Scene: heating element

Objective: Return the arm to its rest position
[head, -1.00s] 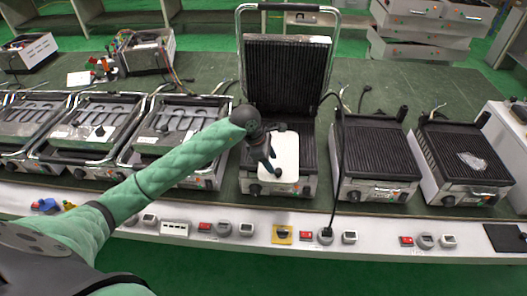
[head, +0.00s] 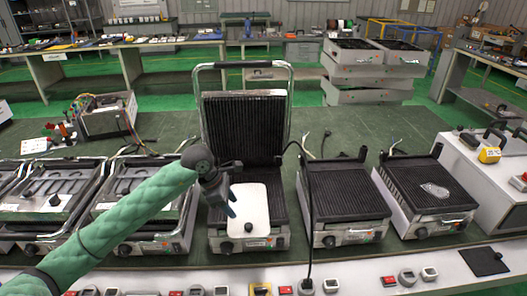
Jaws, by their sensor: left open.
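My left arm comes in from the lower left in a green padded sleeve. Its dark left gripper (head: 229,201) is open and empty, fingers pointing down. It hangs in front of the open contact grill (head: 243,125), by the left edge of a white plate (head: 252,203). The plate lies on the grill's lower ribbed surface, with a small dark knob at its front. I cannot tell the exact gap between the fingers and the plate. My right gripper is not in view.
Grills with exposed heating elements (head: 130,189) stand at left, under my arm. Two ribbed grill bases (head: 345,190) (head: 425,183) stand at right. A black cable (head: 309,220) hangs across the bench. Stacked grill parts (head: 372,65) stand behind. The green bench top (head: 180,125) behind the grills is fairly clear.

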